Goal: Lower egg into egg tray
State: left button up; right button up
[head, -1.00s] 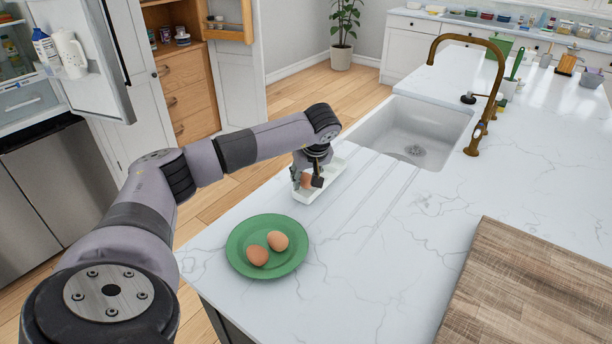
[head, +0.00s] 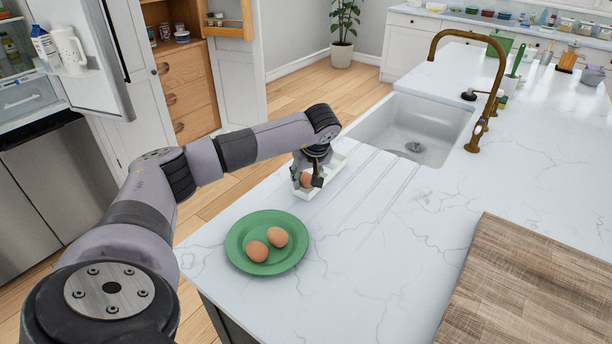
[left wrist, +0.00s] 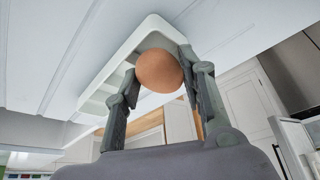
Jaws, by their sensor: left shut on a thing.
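My left gripper (head: 307,181) is shut on a brown egg (head: 306,179) at the white egg tray (head: 331,174) on the counter. In the left wrist view the egg (left wrist: 159,71) sits between the two fingers (left wrist: 160,95), with the tray (left wrist: 120,62) behind it. I cannot tell whether the egg touches the tray floor. Two more brown eggs (head: 277,237) lie on a green plate (head: 238,256) nearer the counter's front. My right gripper is not in view.
The white sink (head: 385,125) with a brass faucet (head: 478,130) lies beyond the tray. A wooden board (head: 540,290) lies at the lower right. The marble counter between plate and board is clear. An open fridge door (head: 85,60) stands at the left.

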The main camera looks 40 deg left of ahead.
pick_arm(q)
jog(key=o, duration=0.8)
